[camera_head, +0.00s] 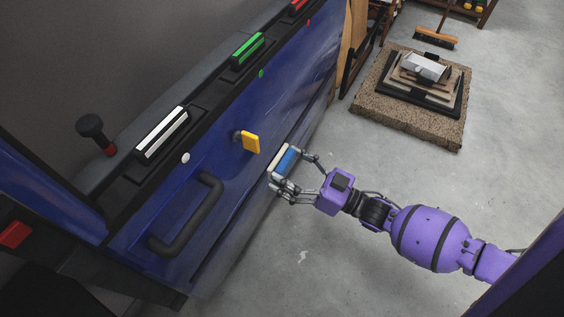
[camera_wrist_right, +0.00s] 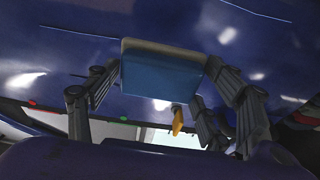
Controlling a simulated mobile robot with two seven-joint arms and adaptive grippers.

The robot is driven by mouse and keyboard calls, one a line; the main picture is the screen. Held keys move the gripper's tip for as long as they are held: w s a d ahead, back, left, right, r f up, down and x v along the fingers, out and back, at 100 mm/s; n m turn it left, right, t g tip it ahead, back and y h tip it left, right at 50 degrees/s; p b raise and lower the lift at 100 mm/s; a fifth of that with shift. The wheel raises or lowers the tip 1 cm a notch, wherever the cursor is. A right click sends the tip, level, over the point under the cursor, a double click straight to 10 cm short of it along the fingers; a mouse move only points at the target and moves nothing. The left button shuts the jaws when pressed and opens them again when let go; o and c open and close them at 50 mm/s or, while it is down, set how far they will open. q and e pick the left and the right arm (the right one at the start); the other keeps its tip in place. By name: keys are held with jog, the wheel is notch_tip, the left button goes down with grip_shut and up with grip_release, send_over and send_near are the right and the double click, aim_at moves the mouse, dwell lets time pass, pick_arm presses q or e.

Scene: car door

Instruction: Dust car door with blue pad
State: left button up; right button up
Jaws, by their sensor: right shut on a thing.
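The blue car door (camera_head: 215,170) stands on the left side of the head view and fills the background of the right wrist view (camera_wrist_right: 60,55). My right gripper (camera_head: 284,172) is shut on the blue pad (camera_head: 289,160), which has a pale face turned toward the door. The pad also shows between the fingers in the right wrist view (camera_wrist_right: 160,75). The pad is close to the door panel, below and right of the yellow piece; I cannot tell if it touches. My left gripper is not in view.
A yellow piece (camera_head: 251,142) and a black handle (camera_head: 190,217) stick out from the door. White (camera_head: 162,134) and green (camera_head: 248,50) blocks line its top ledge. A stacked platform (camera_head: 410,95) and a broom (camera_head: 436,38) are at the back right.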

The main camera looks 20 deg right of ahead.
dwell(0.3)
jog(key=shift+r+p+v, duration=0.2)
jog(key=shift+p+v, duration=0.15)
jog(key=shift+v, duration=1.1)
